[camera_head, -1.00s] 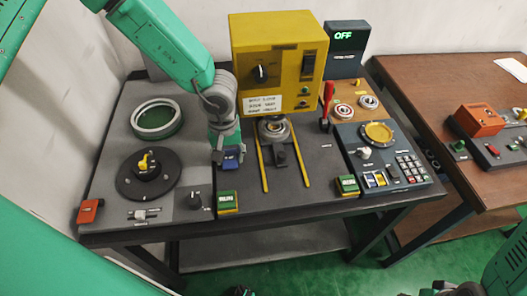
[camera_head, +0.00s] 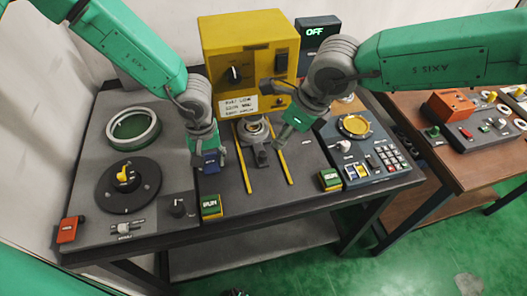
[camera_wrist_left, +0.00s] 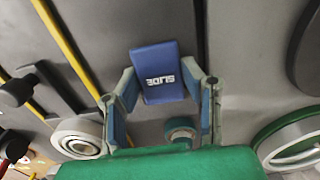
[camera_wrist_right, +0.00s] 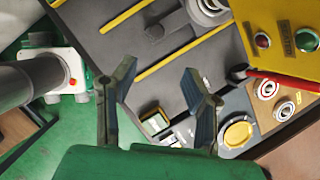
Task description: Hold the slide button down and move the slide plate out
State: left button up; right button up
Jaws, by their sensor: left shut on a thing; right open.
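The blue slide button (camera_head: 211,163), labelled SLIDE, stands on the grey panel left of the yellow rails. My left gripper (camera_wrist_left: 170,80) has its fingers on either side of the button (camera_wrist_left: 158,70) and is shut on it. How far down the button is, I cannot tell. The slide plate's dark knob (camera_head: 262,158) stands between the two yellow rails, in front of a metal ring (camera_head: 250,130). The knob also shows in the right wrist view (camera_wrist_right: 155,32). My right gripper (camera_wrist_right: 158,75) is open and empty, above the right rail and apart from the knob.
A yellow control box (camera_head: 250,60) stands behind the rails. A green RUN button (camera_head: 211,206) is at the front, and another green button (camera_head: 330,180) is right of the rails. A keypad panel (camera_head: 365,165) lies further right. A black dial (camera_head: 127,180) is on the left.

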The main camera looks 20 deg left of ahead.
aim_at(263, 154)
jog(key=x, duration=0.7)
jog(key=a+x, duration=0.1)
jog(key=x, duration=0.3)
jog(key=shift+s+a, duration=0.1)
jog(key=shift+a, duration=0.05)
